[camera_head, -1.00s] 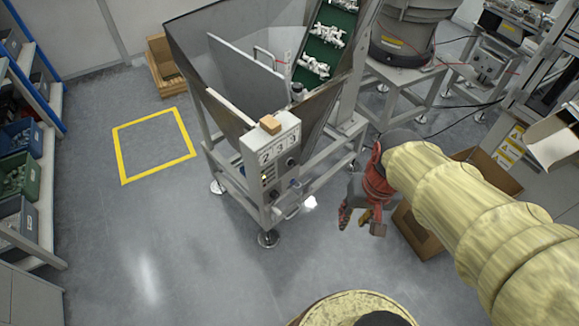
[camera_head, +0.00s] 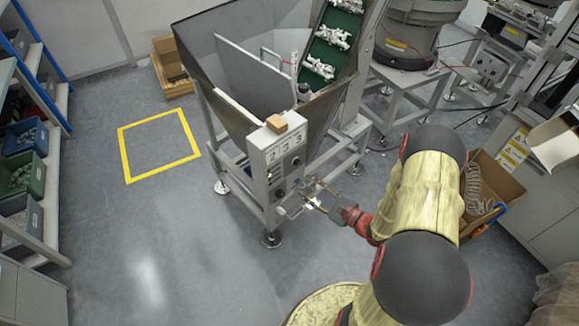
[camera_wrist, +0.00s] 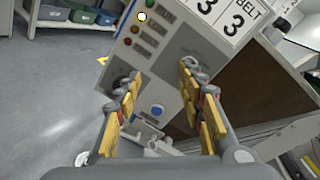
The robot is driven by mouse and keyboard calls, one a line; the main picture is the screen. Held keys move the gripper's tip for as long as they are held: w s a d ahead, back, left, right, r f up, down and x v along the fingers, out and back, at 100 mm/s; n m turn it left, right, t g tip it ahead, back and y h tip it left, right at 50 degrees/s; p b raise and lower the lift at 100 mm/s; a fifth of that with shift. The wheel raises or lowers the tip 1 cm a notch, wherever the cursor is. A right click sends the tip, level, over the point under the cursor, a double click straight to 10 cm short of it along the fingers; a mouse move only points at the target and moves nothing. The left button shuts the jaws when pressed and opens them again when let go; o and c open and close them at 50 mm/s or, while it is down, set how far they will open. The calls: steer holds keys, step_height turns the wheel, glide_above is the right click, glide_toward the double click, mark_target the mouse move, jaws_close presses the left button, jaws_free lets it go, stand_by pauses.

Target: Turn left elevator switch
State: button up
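The elevator's grey control panel (camera_head: 276,160) stands on the front of the hopper frame. In the wrist view the panel (camera_wrist: 165,60) is tilted and fills the middle. A dark knob-like switch (camera_wrist: 122,83) shows on the panel's lower left, partly hidden by my left finger. A round blue button (camera_wrist: 157,110) lies between my fingers in the picture. A dark area on the panel's upper right is too blurred to tell. My gripper (camera_wrist: 165,85) is open and empty, pointing at the panel. In the head view my gripper (camera_head: 309,195) is just right of the panel's lower part.
A cardboard box (camera_head: 490,185) stands right of my arm. Floor left of the panel is clear, with a yellow marked square (camera_head: 158,146).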

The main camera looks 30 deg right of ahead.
mark_target(298, 164)
steer(key=shift+n+t+h, duration=0.3)
steer(key=shift+t+h, duration=0.4)
steer(key=w, duration=0.3)
steer(key=w+r+b, duration=0.1)
steer(key=w, duration=0.2)
steer(key=w+r+b, duration=0.1)
steer(key=w, duration=0.2)
steer(key=shift+d+r, duration=0.2)
steer(key=shift+d, duration=0.1)
steer(key=shift+s, duration=0.1)
steer(key=c, duration=0.3)
jaws_close()
